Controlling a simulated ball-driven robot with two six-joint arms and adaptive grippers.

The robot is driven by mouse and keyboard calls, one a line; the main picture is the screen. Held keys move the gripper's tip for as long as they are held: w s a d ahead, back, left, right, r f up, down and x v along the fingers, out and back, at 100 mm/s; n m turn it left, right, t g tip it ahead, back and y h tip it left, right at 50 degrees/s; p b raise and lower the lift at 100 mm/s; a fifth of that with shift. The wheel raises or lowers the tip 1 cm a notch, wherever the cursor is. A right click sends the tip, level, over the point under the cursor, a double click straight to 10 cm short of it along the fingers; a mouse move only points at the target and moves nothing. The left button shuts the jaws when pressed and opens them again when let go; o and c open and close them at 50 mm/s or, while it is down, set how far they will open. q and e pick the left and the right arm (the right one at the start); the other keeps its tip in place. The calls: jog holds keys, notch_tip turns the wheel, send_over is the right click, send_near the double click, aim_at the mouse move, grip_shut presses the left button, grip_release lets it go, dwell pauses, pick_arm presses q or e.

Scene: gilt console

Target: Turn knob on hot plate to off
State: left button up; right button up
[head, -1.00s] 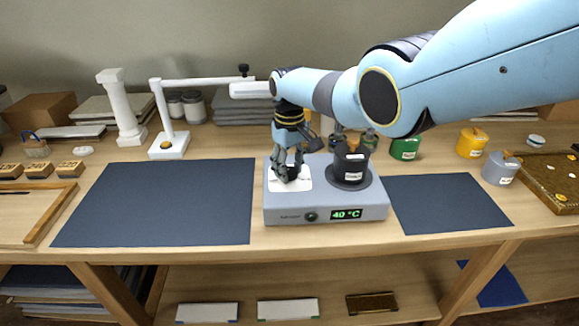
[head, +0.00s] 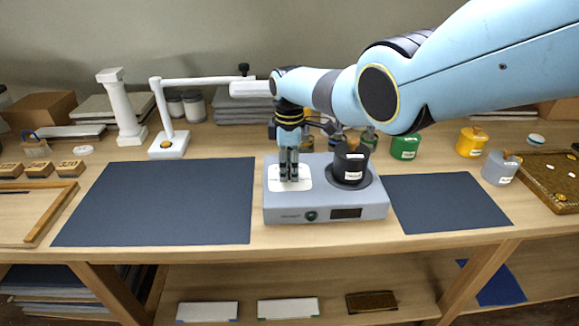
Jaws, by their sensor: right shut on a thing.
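The grey hot plate (head: 280,214) stands at the middle of the bench. Its front has a small round dial (head: 311,216) and a display (head: 346,213), which is dark. A white square panel (head: 303,184) is on the left of its top. My right gripper (head: 289,178) points straight down at this panel with its fingers close together. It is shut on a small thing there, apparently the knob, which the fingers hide. A black labelled pot (head: 351,160) stands on the round heating area at the right. My left gripper is not in view.
Dark mats lie left (head: 155,203) and right (head: 447,201) of the hot plate. A white stand (head: 168,143) is at the back left. Green (head: 405,147), yellow (head: 471,142) and grey (head: 500,168) pots stand to the right. My right arm spans the upper right.

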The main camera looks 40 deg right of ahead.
jog(key=shift+n, duration=0.6)
jog(key=o, duration=1.1)
jog(key=shift+o, duration=0.2)
jog(key=shift+r, duration=0.15)
notch_tip(320, 180, up, 12)
